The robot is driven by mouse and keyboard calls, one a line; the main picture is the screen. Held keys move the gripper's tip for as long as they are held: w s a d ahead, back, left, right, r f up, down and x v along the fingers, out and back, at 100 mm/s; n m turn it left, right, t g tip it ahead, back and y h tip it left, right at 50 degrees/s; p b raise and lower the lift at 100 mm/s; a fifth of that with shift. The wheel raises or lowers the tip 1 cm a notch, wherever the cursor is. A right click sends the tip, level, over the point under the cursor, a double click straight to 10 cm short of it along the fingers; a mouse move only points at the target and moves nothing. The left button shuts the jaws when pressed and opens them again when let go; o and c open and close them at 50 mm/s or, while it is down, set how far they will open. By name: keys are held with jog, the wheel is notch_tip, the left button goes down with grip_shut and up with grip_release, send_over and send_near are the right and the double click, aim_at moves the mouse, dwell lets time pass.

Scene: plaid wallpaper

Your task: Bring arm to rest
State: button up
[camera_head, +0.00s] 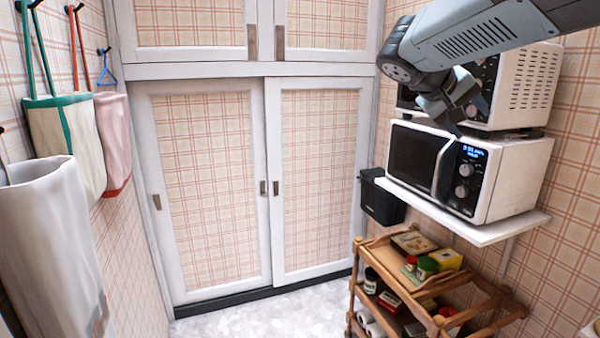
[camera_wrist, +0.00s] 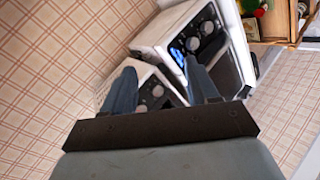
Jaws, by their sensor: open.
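My gripper (camera_head: 449,112) is at the upper right of the head view, at the end of my grey arm, in front of the two stacked microwaves. In the wrist view my gripper (camera_wrist: 163,80) has its two dark fingers spread apart with nothing between them. The lower white microwave (camera_head: 505,178) has a lit blue display and its door looks shut. The upper microwave (camera_head: 523,88) is partly hidden behind my arm and gripper. Whether my fingers touch either microwave cannot be told.
The microwaves stand on a white wall shelf (camera_head: 470,227). Below is a wooden cart (camera_head: 437,322) with jars and boxes. A black bin (camera_head: 381,200) hangs beside the shelf. Sliding cupboard doors (camera_head: 205,185) close off the back. Aprons or bags (camera_head: 62,135) hang at left. The middle floor is clear.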

jog(key=s+a+f+y, duration=0.5)
jog(key=s+f, duration=0.3)
jog(key=s+a+f+t+y, duration=0.1)
jog(key=s+a+f+y, duration=0.4)
jog(key=s+f, duration=0.2)
jog(key=shift+s+f+n, duration=0.4)
jog(key=shift+s, duration=0.4)
dwell(0.5)
